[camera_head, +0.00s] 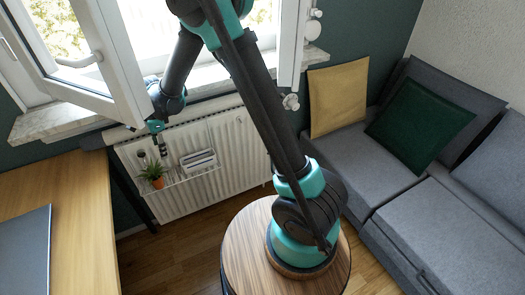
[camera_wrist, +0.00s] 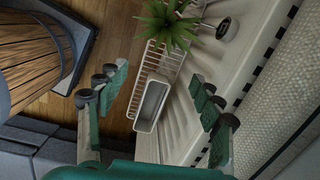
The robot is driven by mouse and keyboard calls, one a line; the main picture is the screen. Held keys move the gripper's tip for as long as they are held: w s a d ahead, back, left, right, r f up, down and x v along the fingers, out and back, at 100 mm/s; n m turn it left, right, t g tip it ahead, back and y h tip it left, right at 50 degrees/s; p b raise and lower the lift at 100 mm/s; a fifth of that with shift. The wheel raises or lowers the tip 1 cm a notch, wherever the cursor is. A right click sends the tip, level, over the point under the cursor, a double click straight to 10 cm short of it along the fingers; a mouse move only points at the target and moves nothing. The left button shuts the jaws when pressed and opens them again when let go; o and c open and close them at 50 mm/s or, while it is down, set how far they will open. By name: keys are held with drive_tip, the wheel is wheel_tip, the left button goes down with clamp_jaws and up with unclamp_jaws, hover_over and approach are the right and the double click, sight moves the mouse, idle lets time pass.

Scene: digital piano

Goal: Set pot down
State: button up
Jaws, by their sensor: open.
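A small orange-brown pot (camera_head: 158,183) with a spiky green plant (camera_head: 152,170) stands at the left end of a white wire shelf on the radiator in the head view. In the wrist view the plant's leaves (camera_wrist: 172,25) show at the top edge and the pot beneath is hidden or cut off. My gripper (camera_head: 160,146) is just above the plant in the head view. In the wrist view my gripper (camera_wrist: 155,95) has its fingers wide apart with nothing between them at the tips, and the plant lies beyond them.
A white box (camera_head: 198,160) sits on the shelf right of the pot, and it also shows in the wrist view (camera_wrist: 152,103). The white radiator (camera_head: 225,135) is behind. A sofa (camera_head: 430,215) stands right.

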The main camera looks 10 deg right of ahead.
drive_tip(key=s+d+r+n+t, duration=0.1)
drive_tip(key=s+d+r+n, duration=0.2)
drive_tip(key=d, duration=0.8)
drive_tip(key=s+d+r+n+t, duration=0.1)
drive_tip(key=d+r+n, duration=0.25)
drive_tip(key=d, duration=0.65)
drive_tip(key=s+d+n+t+h, duration=0.1)
drive_tip(key=s+d+n, duration=0.6)
drive_tip(key=s+d, duration=0.7)
drive_tip(key=d+t, duration=0.1)
drive_tip(key=d, duration=0.3)
drive_tip(key=shift+s+f, duration=0.35)
drive_tip(key=shift+s, duration=0.05)
